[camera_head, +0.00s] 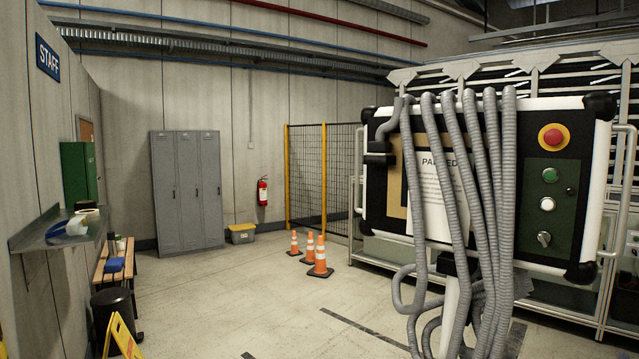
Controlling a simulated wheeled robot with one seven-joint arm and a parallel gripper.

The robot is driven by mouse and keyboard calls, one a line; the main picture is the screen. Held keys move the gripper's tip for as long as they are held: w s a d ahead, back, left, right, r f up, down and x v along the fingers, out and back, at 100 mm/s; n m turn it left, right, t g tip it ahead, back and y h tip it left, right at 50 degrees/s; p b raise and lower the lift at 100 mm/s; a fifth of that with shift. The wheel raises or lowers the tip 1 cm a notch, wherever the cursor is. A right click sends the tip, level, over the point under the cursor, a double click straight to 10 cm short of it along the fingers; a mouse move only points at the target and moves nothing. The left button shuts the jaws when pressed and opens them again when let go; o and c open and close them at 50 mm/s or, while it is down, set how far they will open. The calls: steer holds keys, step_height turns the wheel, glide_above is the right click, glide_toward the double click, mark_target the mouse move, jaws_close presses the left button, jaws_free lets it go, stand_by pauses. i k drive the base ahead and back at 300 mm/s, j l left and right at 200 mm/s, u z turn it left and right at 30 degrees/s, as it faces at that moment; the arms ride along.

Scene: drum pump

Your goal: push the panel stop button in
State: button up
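The control panel (535,225) stands at the right in the head view, a dark box with a white frame and black corner pieces. The stop button (553,137) is a red round button on a yellow ring at the panel's upper right, unobstructed. Below it are a green button (549,175), a white button (547,204) and a grey rotary switch (544,239). Several grey corrugated hoses (451,180) hang in front of the panel's left and middle part and partly hide a paper sheet (427,185). My gripper is not in view.
Orange cones (319,258) stand on the floor left of the panel, before a mesh fence (345,180). Grey lockers (187,190), a fire extinguisher (262,190), a bench (116,262), a bin (113,312) and a yellow floor sign (124,338) are farther left. The middle floor is clear.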

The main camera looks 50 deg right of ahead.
mark_target(553, 137)
steer(key=i+z, duration=0.3)
steer(key=i, duration=0.25)
steer(key=i+j+z, duration=0.3)
steer(key=i, duration=0.2)
steer(key=i+z, duration=0.2)
steer(key=z, duration=0.25)
steer(key=i+z, duration=0.25)
steer(key=z, duration=0.25)
steer(key=i+j+z, duration=0.15)
steer(key=z, duration=0.3)
steer(key=i+j+z, duration=0.2)
steer(key=z, duration=0.3)
steer(key=i+j+z, duration=0.15)
steer(key=z, duration=0.25)
steer(key=i+j+z, duration=0.2)
steer(key=z, duration=1.4)
steer(key=k+l, duration=0.05)
steer(key=l, duration=0.05)
